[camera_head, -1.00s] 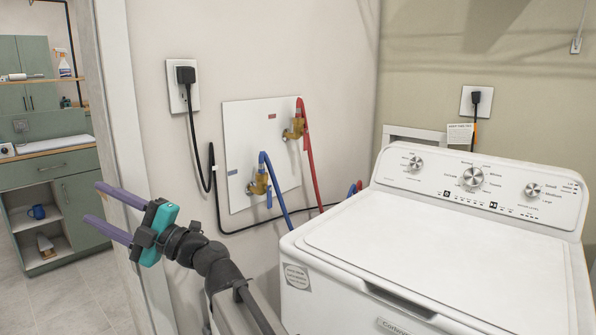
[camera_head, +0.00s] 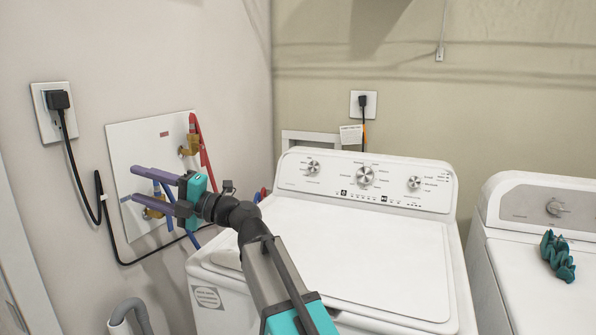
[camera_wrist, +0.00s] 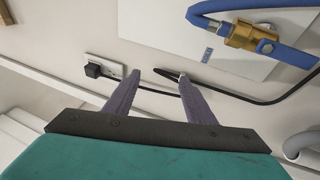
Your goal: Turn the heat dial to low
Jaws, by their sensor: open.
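My gripper (camera_head: 145,185) is open and empty, up in front of the wall plate with the hose valves, left of the washer. Its two purple fingers (camera_wrist: 155,95) stand apart in the wrist view, pointing at the wall. I cannot read that dial's marks or setting. The gripper is far from all the dials.
The white washer (camera_head: 350,265) has a clear lid. A blue hose and brass valve (camera_wrist: 250,38) are close to my fingers. A grey pipe (camera_head: 130,318) stands at lower left.

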